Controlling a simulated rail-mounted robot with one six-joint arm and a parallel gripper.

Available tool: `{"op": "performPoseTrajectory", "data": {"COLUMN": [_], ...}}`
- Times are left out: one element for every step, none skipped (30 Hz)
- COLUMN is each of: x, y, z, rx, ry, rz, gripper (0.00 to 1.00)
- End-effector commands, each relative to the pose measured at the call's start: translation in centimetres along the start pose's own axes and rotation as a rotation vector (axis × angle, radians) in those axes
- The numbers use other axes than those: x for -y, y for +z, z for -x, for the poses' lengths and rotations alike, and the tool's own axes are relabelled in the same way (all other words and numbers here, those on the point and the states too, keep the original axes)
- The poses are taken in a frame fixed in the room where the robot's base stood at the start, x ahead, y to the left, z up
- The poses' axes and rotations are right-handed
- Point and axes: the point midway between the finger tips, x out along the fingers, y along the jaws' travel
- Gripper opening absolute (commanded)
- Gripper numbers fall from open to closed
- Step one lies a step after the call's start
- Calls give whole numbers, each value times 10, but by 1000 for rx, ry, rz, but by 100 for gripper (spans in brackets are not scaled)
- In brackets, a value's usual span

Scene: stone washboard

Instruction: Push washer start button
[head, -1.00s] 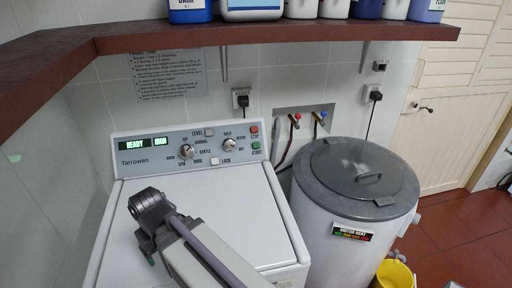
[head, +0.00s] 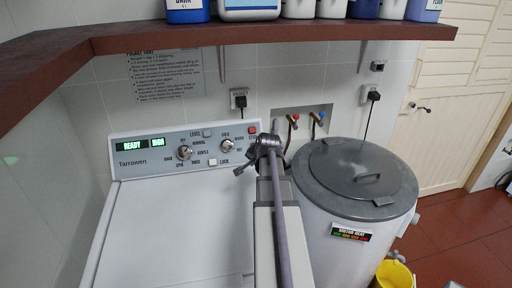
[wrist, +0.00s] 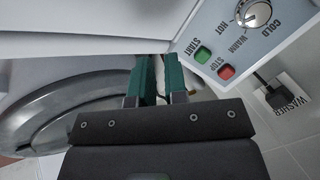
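The green START button (wrist: 202,54) is on the white washer's control panel, just right of my gripper's fingertips in the wrist view. The red STOP button (wrist: 226,72) is beside it; STOP also shows in the head view (head: 252,130). My gripper (wrist: 159,60) has two green fingers with a narrow gap between them and nothing held. The fingertips appear beside START, not over it; I cannot tell their distance from the panel. In the head view my arm's end covers START. The washer display (head: 143,144) is lit and begins with READY.
A spin dryer with a grey lid (head: 345,175) stands right of the washer. Taps (head: 314,118) and hoses are on the wall behind. A brown shelf (head: 300,38) with bottles hangs above. A dial (wrist: 253,13) is near the buttons. A WASHER socket (wrist: 282,92) is on the wall.

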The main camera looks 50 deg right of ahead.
Motion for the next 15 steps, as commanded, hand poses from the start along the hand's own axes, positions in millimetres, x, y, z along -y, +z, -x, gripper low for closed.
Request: {"op": "performPoseTrajectory", "data": {"x": [4,11,23,29,33,36,38,38,39,39,39,39,39,39,39], "y": [-38,-53,-63,-68,-72,-75,-76,-78,-78,-78,-78,-78,-78,-78,-77], "z": [-5,-6,-7,-6,-4,-2,-1,0,0,0,0,0,0,0,0], "rx": [-71,-108,-138,-155,-167,-179,-184,-187,-188,-187,-185,-185,-185,-184,-184], "ry": [-62,-113,-177,-215,-248,-281,-297,-308,-314,-315,-315,-315,-314,-314,-314], "rz": [-160,-261,-368,-435,-494,-555,-588,-613,-635,-643,-648,-649,-649,-648,-647], "gripper": [8,6,2,0,0,0,0,0,0,0,0,0,0,0,0]}}
